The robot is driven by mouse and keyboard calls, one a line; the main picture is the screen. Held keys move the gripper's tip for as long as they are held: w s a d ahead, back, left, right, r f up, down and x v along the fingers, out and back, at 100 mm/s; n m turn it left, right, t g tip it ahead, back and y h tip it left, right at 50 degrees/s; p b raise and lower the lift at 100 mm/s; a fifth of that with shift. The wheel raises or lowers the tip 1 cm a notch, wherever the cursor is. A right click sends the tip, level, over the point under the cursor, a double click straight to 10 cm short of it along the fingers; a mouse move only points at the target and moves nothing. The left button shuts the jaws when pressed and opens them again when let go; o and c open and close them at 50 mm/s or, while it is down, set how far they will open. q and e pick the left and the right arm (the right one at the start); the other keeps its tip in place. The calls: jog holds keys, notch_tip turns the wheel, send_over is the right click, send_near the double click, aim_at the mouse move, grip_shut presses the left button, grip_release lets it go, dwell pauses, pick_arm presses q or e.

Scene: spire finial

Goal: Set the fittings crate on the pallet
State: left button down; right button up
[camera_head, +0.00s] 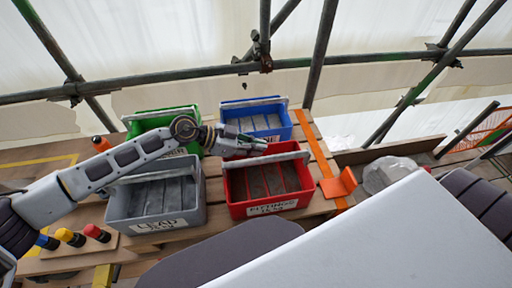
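The fittings crate is the red crate (235,208), with a white label on its front and a pale bar handle across its top. It stands upright on wooden planks (320,204), which may be the pallet; I cannot tell. My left gripper (250,145) reaches over from the left, just above the back of the red crate and close to its handle. Its fingers are small and partly merge with the crates behind, so whether they are open or touching the handle is unclear. My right gripper is out of view.
A grey crate (140,210) labelled lead is left of the red one. A green crate (140,122) and a blue crate (283,133) stand behind. An orange bracket (339,184) sits on the right by an orange strip. Scaffold poles (160,78) cross the back.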

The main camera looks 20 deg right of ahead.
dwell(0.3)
pick_arm(q)
jog(key=c, duration=2.1)
grip_release()
jog(key=shift+f, duration=0.2)
jog(key=o, duration=0.5)
jog(key=shift+c, duration=0.2)
jog(key=shift+r, duration=0.1)
